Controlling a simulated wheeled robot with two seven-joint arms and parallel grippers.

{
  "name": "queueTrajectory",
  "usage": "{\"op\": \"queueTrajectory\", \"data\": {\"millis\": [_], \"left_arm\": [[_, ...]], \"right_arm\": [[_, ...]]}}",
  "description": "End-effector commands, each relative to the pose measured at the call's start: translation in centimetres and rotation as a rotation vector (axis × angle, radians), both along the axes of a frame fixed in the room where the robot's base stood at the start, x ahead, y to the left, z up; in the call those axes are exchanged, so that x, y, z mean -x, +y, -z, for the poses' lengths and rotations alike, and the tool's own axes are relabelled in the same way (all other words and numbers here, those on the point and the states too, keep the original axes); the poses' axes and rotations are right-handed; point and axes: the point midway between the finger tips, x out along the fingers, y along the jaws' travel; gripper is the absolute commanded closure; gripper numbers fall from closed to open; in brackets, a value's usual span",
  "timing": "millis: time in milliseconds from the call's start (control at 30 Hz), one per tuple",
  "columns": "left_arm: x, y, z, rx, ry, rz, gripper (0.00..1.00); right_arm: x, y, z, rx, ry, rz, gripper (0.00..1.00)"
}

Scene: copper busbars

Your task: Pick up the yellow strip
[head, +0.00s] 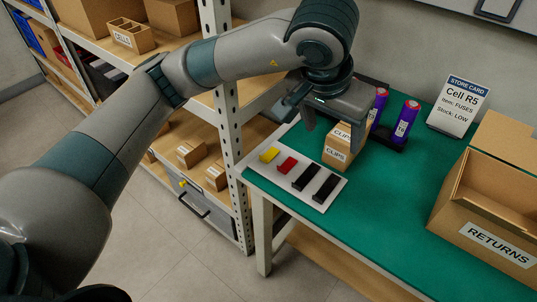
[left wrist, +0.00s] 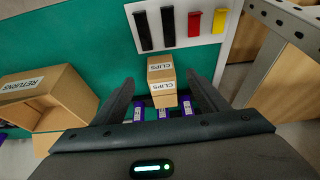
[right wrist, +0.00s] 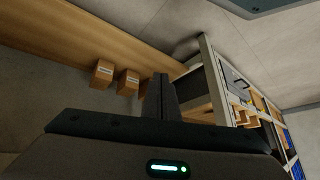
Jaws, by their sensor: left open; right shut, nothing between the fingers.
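The yellow strip (head: 269,155) lies on a white board (head: 318,203) at the left edge of the green table, beside a red strip (head: 287,165) and two black strips (head: 306,177). In the left wrist view the yellow strip (left wrist: 219,20) is at the top right, beyond the fingertips. My left gripper (left wrist: 161,85) is open and points down over the table, with a box labelled CLIPS (left wrist: 161,72) showing between its fingers. In the head view the left gripper stands above the CLIPS box, right of the yellow strip. My right gripper (right wrist: 160,95) is shut and empty, away from the strips.
Purple cylinders (head: 405,121) stand in a dark holder behind the CLIPS box. A RETURNS box (head: 490,215) is at the right and a store card (head: 458,105) at the back. A shelf post (head: 232,170) rises close to the table's left edge.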

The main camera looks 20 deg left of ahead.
Motion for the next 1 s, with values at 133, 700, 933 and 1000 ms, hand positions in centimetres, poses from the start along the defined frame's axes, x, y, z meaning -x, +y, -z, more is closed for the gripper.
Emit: {"op": "queueTrajectory", "data": {"millis": [133,700,933,1000], "left_arm": [[0.0,0.0,0.0,0.000,0.000,0.000,0.33],[-0.2,1.3,-1.1,0.041,0.037,-0.123,0.89],[-0.2,4.1,-2.7,0.124,0.117,-0.408,0.89],[-0.2,5.2,-3.1,0.153,0.146,-0.513,0.89]], "right_arm": [[0.2,0.0,0.1,0.000,0.003,0.000,1.00],[-0.4,0.0,1.6,0.008,0.012,0.009,1.00],[-1.7,-0.1,5.2,0.025,0.010,0.022,1.00],[-1.9,-0.1,6.6,0.031,0.009,0.026,1.00]]}}
